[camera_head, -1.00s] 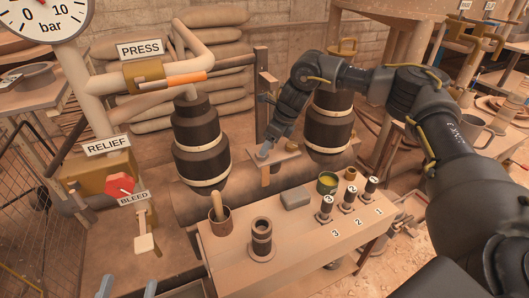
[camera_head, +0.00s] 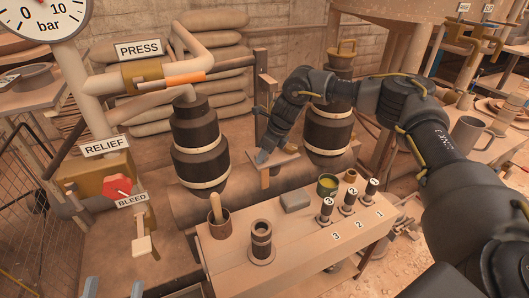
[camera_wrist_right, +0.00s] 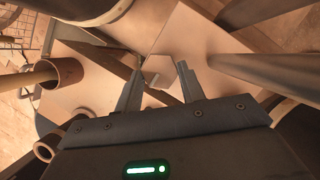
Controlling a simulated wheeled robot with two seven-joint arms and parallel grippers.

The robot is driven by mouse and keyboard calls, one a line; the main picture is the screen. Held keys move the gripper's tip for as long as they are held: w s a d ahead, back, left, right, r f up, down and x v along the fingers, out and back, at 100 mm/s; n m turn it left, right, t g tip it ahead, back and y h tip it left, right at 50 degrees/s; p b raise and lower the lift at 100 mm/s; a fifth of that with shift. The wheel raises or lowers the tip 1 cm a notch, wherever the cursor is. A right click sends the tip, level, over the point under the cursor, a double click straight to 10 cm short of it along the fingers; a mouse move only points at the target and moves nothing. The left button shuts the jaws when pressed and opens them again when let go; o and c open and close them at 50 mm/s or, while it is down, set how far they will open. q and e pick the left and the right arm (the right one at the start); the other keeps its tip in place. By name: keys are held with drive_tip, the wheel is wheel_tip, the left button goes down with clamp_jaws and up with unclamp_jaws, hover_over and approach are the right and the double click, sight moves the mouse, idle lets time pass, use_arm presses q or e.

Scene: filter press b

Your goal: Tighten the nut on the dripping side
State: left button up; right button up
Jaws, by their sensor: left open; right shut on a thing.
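The head view hides the nut. The left dark cylinder (camera_head: 200,145) and the right dark cylinder (camera_head: 328,131) stand on either side. No drip can be made out. My left gripper (camera_head: 114,289) shows only its two fingertips at the bottom left; it is open and apart from everything.

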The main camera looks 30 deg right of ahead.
drive_tip(key=shift+r+m+p, duration=0.15)
drive_tip(key=shift+m+p, duration=0.45)
drive_tip(key=shift+p, duration=0.15)
drive_tip(key=shift+s+a+m+t+h+p, duration=0.15)
drive_tip(key=shift+m+t+h+p, duration=0.25)
drive_tip(key=shift+m+p, duration=0.55)
use_arm(q)
drive_tip(key=a+f+n+g+y+p, duration=0.1)
drive_tip(key=a+f+g+y, duration=0.25)
drive_tip(key=f, duration=0.25)
drive_tip(key=a+f+n+g+y+p, duration=0.1)
drive_tip(key=a+f+g+y, duration=0.1)
drive_tip(key=f+g+y, duration=0.3)
use_arm(e)
drive_tip(key=shift+m, duration=0.45)
drive_tip(key=shift+a+m+h+p, duration=0.15)
drive_tip(key=shift+m+h+p, duration=0.45)
drive_tip(key=shift+m+p, duration=0.45)
use_arm(q)
drive_tip(key=s+a+f+n+g+y, duration=0.1)
drive_tip(key=s+a+f+g+y, duration=0.1)
drive_tip(key=s+a+f+g, duration=0.4)
drive_tip(key=shift+s+a+f+n, duration=0.2)
drive_tip(key=shift+s+f+n, duration=0.25)
drive_tip(key=shift+f, duration=0.6)
use_arm(e)
drive_tip(key=o, duration=1)
